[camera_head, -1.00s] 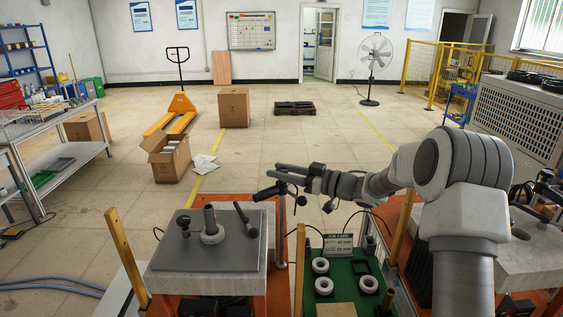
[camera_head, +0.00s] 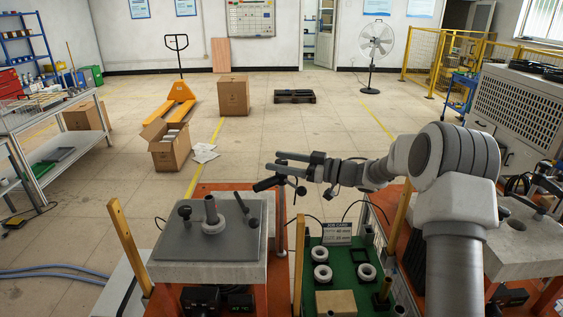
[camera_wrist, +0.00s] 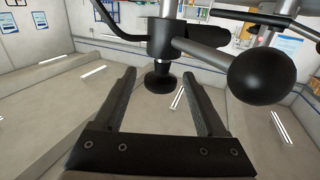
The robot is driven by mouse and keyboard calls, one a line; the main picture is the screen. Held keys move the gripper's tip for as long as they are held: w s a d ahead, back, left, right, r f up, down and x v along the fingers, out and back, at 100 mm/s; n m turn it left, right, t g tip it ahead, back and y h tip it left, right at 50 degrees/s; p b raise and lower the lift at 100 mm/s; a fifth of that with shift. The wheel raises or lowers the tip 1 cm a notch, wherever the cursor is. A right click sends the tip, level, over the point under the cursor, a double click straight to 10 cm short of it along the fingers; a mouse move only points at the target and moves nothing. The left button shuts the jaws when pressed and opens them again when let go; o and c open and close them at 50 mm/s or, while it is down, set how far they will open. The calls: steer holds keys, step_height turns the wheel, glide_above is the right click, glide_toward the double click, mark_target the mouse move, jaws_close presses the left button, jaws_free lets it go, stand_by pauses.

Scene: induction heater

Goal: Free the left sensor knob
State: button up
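My gripper (camera_head: 279,162) is open, its two fingers pointing left above the right edge of the left bench. Just below it in the head view is a black sensor-like piece (camera_head: 268,183) on an upright post. In the wrist view my open fingers (camera_wrist: 159,76) point towards a black upright fitting with a flared end (camera_wrist: 160,82); nothing is visibly gripped. A metal rod runs from this fitting to a large black ball knob (camera_wrist: 268,76), right of the fingers and close to the camera. I cannot tell which knob is the left sensor's.
The left bench has a grey plate (camera_head: 185,248) with a small black knob (camera_head: 185,211), an upright cylinder (camera_head: 212,215) and a slanted black rod (camera_head: 241,203). Wooden posts (camera_head: 299,260) stand beside it. A green tray (camera_head: 313,248) holds white rings. Open floor lies beyond.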

steer(key=b+v, duration=0.2)
steer(key=v, duration=1.5)
steer(key=shift+d, duration=0.2)
steer(key=shift+s, duration=0.1)
